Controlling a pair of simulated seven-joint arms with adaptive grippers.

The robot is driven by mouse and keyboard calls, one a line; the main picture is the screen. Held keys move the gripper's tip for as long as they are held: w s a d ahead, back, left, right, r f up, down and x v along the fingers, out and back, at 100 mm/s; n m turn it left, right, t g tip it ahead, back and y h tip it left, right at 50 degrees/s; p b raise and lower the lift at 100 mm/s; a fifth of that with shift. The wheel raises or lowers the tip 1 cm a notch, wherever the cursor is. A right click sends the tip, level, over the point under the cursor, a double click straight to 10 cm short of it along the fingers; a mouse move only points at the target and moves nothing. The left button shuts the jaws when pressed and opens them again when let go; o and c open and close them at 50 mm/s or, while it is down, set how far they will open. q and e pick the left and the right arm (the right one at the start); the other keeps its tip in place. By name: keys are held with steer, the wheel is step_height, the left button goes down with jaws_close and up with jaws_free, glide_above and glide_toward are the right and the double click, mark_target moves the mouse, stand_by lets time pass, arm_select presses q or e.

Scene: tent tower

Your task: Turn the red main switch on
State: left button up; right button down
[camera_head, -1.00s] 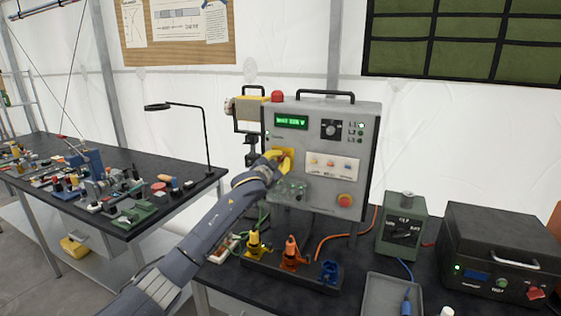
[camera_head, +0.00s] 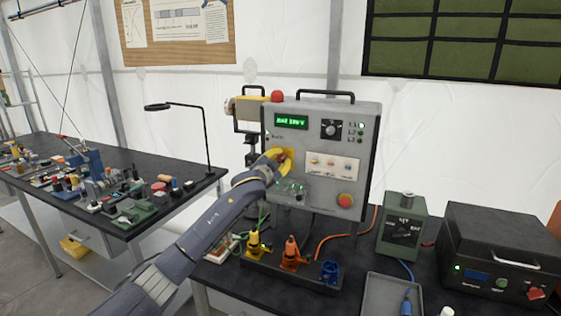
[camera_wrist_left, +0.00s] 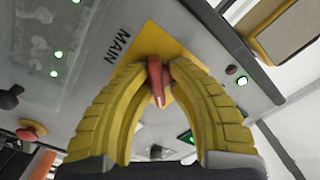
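The grey control panel (camera_head: 320,186) stands upright on the right-hand black table. Its red main switch (camera_wrist_left: 157,82) is a small red handle on a yellow plate (camera_wrist_left: 172,50) marked MAIN, and in the head view it shows as a bit of red (camera_head: 283,155). My left gripper (camera_head: 282,158) is at the panel's left side. In the wrist view its two yellow fingers (camera_wrist_left: 161,72) close around the red handle, one on each side, with their tips at the plate. The fingers partly hide the handle. My right gripper is not in view.
The panel also bears a green-lit display (camera_head: 291,122), a black knob (camera_head: 331,129) and a red round button (camera_head: 345,200). Yellow, orange and blue connectors (camera_head: 291,252) stand in front below it. A green box (camera_head: 402,225) and black case (camera_head: 505,250) are at right.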

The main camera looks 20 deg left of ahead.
arm_select(q)
steer(key=shift+o, duration=1.4)
steer(key=shift+f, duration=0.15)
steer(key=s+a, duration=0.1)
steer(key=s, duration=1.1)
steer(key=shift+a, duration=0.15)
